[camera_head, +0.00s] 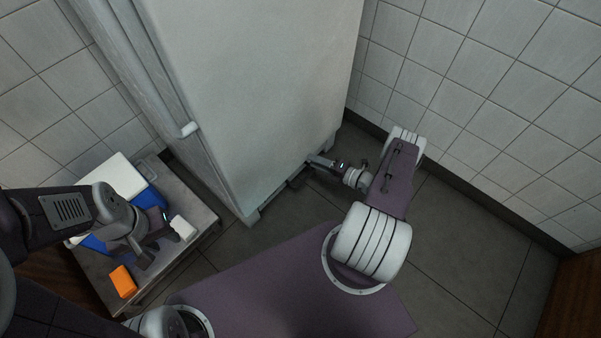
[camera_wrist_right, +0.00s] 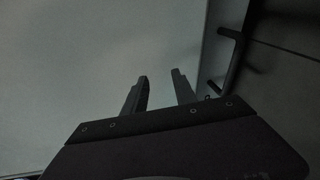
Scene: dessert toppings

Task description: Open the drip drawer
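The tall pale fridge-like cabinet (camera_head: 255,90) stands at the centre of the head view. My right gripper (camera_head: 312,160) is low beside its bottom edge; the wrist view shows its two fingers (camera_wrist_right: 160,92) apart with nothing between them. A dark bracket-shaped handle (camera_wrist_right: 232,62) shows right of the fingers in the wrist view, apart from them. A small dark piece (camera_head: 298,181) shows at the cabinet's foot in the head view. I cannot clearly make out the drip drawer or how far it is out. My left gripper (camera_head: 160,250) is open over the side table, empty.
The low metal side table (camera_head: 185,268) at left carries an orange block (camera_head: 123,282), a white block (camera_head: 183,228), a blue item (camera_head: 150,197) and a white board (camera_head: 118,175). Tiled walls close off the back and right. Grey floor (camera_head: 470,230) is clear at right.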

